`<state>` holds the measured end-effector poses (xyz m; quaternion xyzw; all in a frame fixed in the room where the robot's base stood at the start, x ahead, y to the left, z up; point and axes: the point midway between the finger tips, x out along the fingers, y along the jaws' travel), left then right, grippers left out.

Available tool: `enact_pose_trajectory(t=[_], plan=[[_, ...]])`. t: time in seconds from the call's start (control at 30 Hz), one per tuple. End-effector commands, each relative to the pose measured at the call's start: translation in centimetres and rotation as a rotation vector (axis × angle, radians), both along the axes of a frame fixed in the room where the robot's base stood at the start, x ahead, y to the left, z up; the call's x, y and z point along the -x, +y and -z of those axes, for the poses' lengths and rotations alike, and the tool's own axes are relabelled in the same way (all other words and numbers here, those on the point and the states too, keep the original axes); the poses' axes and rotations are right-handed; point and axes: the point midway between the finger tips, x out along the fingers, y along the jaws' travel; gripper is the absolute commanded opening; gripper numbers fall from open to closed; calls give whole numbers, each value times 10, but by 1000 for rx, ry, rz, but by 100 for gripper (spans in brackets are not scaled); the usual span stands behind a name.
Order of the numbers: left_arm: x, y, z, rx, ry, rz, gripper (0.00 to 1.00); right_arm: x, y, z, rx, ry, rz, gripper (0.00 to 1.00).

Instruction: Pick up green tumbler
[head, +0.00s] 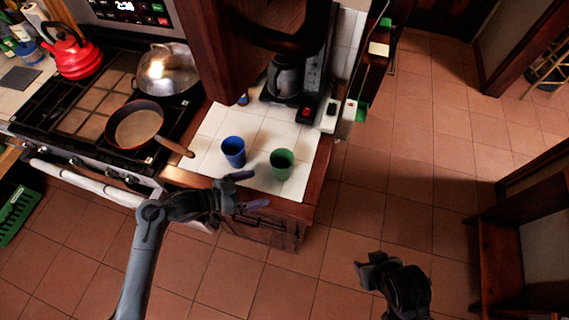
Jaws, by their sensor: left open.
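The green tumbler (282,164) stands upright on the white tiled counter, near its front edge. A blue tumbler (233,152) stands to its left, a small gap away. My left gripper (252,190) is open and empty at the counter's front edge, its fingers pointing right, in front of the tumblers. It lies a little left of and nearer than the green tumbler, apart from it in the picture. My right gripper (366,270) is over the floor at the lower right, away from the counter. Its fingers do not show clearly.
A coffee maker (287,80) stands at the back of the counter. To the left is a stove (90,118) with a frying pan (135,126), a metal lidded pan (167,70) and a red kettle (72,50). A wooden bench (505,265) is at the right. The tiled floor between is clear.

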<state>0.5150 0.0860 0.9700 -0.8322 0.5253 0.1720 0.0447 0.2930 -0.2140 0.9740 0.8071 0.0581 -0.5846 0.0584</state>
Motion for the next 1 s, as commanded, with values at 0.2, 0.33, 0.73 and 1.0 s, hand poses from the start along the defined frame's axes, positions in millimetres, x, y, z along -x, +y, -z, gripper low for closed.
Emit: enact_pose_trajectory(t=[0.2,0.33,0.73,1.0], plan=[[-39,5,-14,-11,-99,-4,100,3,-3,34,10,5,-6,43],[-49,-3,-17,-11,-117,-5,100,4,-4,38,15,7,-8,43],[-69,-41,-6,-11,-118,-7,100,1,-2,39,8,0,-4,43],[-81,-58,0,-10,-116,-5,100,1,-1,41,1,0,-1,43]])
